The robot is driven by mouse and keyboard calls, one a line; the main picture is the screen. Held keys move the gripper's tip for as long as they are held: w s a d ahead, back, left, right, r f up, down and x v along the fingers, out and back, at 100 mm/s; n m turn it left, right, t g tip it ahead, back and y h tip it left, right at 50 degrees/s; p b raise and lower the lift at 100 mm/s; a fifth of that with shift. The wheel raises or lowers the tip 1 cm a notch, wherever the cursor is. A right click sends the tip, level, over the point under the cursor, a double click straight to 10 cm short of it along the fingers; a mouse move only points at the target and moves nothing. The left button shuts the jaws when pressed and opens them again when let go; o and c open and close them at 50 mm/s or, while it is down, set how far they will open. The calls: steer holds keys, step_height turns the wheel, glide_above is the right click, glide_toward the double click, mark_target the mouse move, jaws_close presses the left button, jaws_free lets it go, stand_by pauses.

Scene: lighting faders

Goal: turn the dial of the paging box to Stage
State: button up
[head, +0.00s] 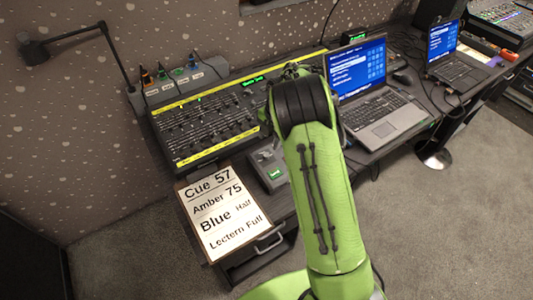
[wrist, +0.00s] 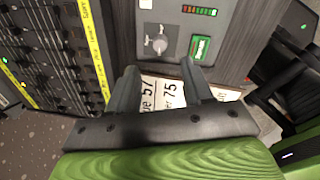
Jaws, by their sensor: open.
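The paging box is a grey box (head: 265,160) on the desk beside the fader console, partly hidden by my arm in the head view. In the wrist view the box (wrist: 176,20) fills the top middle. Its silver dial (wrist: 158,43) sits just beyond my fingertips, and a lit green label (wrist: 201,47) is to the right of it. The dial's marks are too small to read. My gripper (wrist: 158,68) is open and empty, its fingers apart and short of the dial. My arm hides the gripper in the head view.
A fader console (head: 205,118) with yellow edges lies to the left of the box. A cue sheet (head: 225,212) lies at the front edge. A laptop (head: 372,108) stands to the right. A desk lamp (head: 75,45) stands at the back left.

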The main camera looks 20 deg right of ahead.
mark_target(266, 154)
steer(key=f, duration=0.3)
steer(key=w+f, duration=0.1)
steer(key=f, duration=0.1)
steer(key=f+b, duration=0.1)
steer(key=f, duration=0.2)
steer(key=shift+w+a+f, duration=0.15)
steer(key=shift+a+f, duration=0.15)
steer(key=shift+a, duration=0.1)
jaws_close()
